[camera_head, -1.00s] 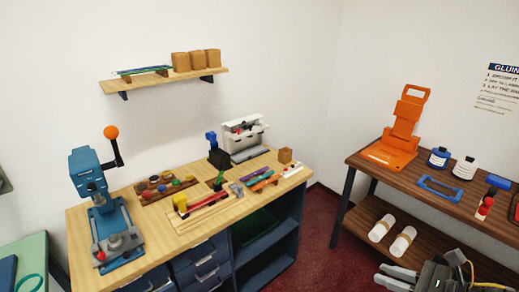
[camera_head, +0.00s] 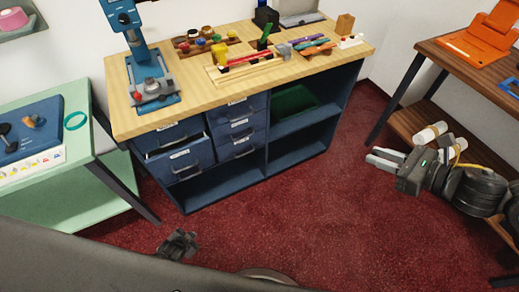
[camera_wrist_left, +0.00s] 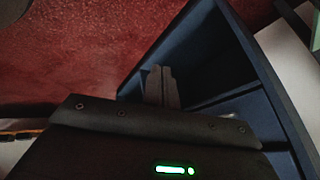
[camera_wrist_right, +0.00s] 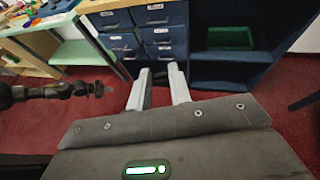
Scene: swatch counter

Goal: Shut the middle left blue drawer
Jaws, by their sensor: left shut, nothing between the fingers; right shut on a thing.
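The blue cabinet's left column has a labelled drawer (camera_head: 182,161) standing pulled out, its open top showing below the top left drawer front (camera_head: 170,132). This pulled-out drawer appears to be the middle left one. My left gripper (camera_head: 178,244) is low over the floor in front of the cabinet, apart from the drawer. Its fingers (camera_wrist_left: 161,86) are shut together and empty in the left wrist view. My right gripper (camera_head: 383,159) is right of the cabinet. Its fingers (camera_wrist_right: 159,88) show a gap; what they hold cannot be made out.
The right drawer column (camera_head: 238,128) looks shut. Open shelves (camera_head: 298,155) lie right of it. A green table (camera_head: 105,200) stands at the left, its leg near the cabinet. A brown table (camera_head: 430,50) stands at the right. Red floor (camera_head: 290,215) lies clear in front.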

